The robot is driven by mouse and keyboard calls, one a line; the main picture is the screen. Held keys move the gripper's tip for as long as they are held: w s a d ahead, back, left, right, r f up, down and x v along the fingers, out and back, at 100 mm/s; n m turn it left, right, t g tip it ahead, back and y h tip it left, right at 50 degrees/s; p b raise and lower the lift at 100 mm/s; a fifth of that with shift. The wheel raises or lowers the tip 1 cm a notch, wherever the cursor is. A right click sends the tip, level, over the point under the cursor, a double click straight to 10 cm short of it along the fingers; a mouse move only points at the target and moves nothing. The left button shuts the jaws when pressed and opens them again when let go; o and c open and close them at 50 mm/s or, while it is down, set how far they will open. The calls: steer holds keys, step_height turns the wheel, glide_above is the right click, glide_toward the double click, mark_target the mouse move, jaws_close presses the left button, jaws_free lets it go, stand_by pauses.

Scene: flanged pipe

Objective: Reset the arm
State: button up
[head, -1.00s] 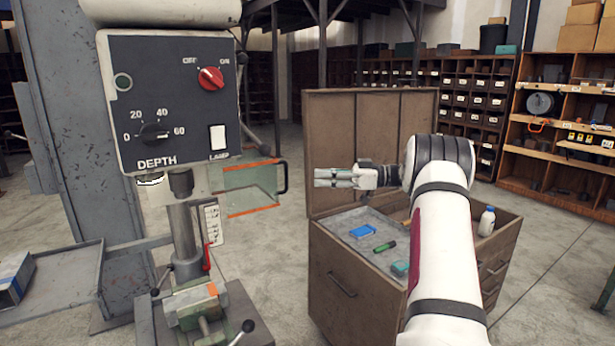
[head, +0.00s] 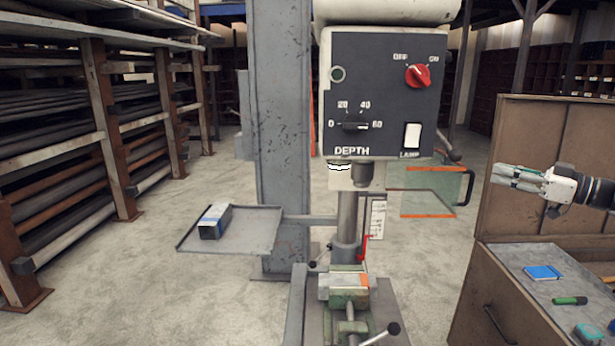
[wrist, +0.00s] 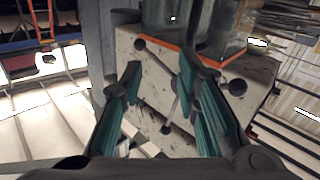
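My gripper (head: 503,178) shows at the right of the head view, held level above the wooden cabinet and pointing left toward the drill press (head: 375,95). In the wrist view my gripper (wrist: 160,72) has its two teal-padded fingers apart, with nothing between them. Beyond the fingers the wrist view shows the pale side of the drill press (wrist: 150,105) with its spoked handle (wrist: 176,92). The rest of my arm is mostly cut off by the right edge of the head view.
The open cabinet (head: 490,275) holds a blue item (head: 542,272) and a green item (head: 570,301) on its top. A side tray (head: 255,229) carries a small box (head: 215,221). A vise (head: 347,290) sits below the drill. A pipe rack (head: 95,130) stands left; the floor before it is clear.

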steer(key=w+a+r+m+t+h, duration=0.1)
steer(key=w+a+r+t+h, duration=0.3)
steer(key=r, duration=0.5)
steer(key=a+r+m+h, duration=0.6)
steer(key=a+r+h, duration=0.2)
steer(key=r+h, duration=0.15)
steer(key=s+a+f+g, duration=0.4)
steer(key=s+a+f, duration=0.3)
steer(key=s, duration=0.6)
steer(key=s+a+f+m+g+y, duration=0.1)
steer(key=s+a+f+g, duration=0.3)
steer(key=s+a+f, duration=0.4)
steer(key=s+a+f+m+g+y, duration=0.1)
steer(key=s+a+f+g, duration=0.4)
steer(key=s, duration=1.5)
steer(key=a+f, duration=0.3)
steer(key=shift+s+f, duration=0.15)
steer(key=shift+f, duration=0.1)
